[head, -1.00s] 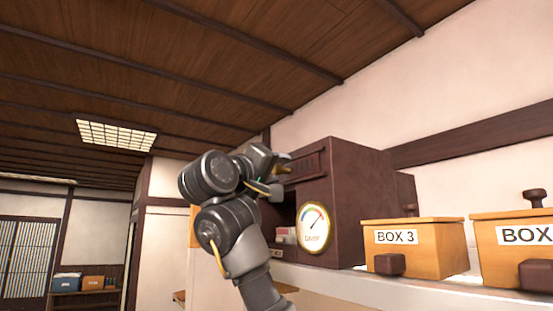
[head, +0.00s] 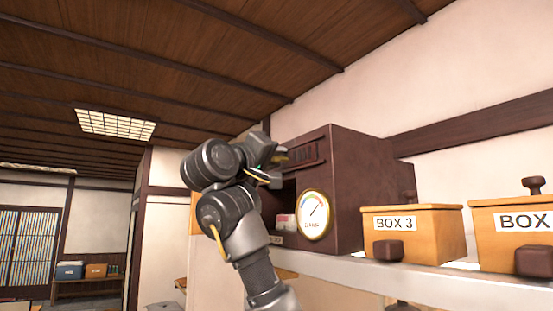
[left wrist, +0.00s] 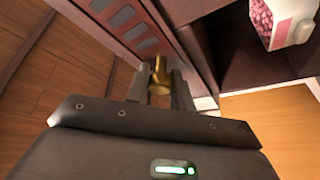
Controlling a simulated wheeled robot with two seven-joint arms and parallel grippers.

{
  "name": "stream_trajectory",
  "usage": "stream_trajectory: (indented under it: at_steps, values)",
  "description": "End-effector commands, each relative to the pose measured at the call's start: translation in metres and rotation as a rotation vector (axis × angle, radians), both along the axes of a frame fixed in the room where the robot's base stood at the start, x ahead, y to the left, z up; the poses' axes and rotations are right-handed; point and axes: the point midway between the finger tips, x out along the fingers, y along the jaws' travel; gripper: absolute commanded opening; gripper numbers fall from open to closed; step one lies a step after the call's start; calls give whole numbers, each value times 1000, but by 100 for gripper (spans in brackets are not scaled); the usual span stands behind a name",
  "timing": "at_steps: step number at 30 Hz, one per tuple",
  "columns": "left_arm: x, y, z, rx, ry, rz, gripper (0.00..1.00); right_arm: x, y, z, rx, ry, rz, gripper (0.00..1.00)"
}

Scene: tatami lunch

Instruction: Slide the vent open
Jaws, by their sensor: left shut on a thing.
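A dark brown wooden cabinet (head: 352,190) stands on a shelf, with a slatted vent (head: 303,152) high on its front. The vent panel (left wrist: 130,28) shows grey slots in the left wrist view. My left gripper (head: 279,167) is at the left end of the vent. In the left wrist view it (left wrist: 160,82) is shut on a small brass knob (left wrist: 160,72) beside the panel. In the head view the arm partly hides the knob and the vent's left end. My right gripper is not in view.
A round gauge (head: 314,215) is on the cabinet front. An open compartment holds a pink-and-white carton (left wrist: 285,20). BOX 3 (head: 420,235) and another orange box (head: 515,240) stand to the right on the white shelf (head: 350,272).

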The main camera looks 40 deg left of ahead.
Motion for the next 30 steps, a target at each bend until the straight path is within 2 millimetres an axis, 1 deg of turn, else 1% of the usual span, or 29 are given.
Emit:
stream_trajectory:
  at_steps: [1,3,6,9,12,19,20,24,30]
  values:
    - [2,9,-3,-1,-3,1,0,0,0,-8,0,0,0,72]
    - [5,24,-4,-3,-3,1,0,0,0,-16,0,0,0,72]
    - [6,44,-2,-2,-4,3,0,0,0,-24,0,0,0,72]
    - [4,57,-1,-1,-6,6,0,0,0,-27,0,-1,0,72]
    - [4,61,1,-1,-6,6,0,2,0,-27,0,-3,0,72]
    - [8,58,0,0,-2,-1,0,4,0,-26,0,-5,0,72]
    - [8,57,0,0,-3,-2,26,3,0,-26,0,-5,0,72]
    - [8,57,1,0,-2,-2,44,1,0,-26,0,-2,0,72]
    - [8,58,1,-1,-2,-1,44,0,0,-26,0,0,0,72]
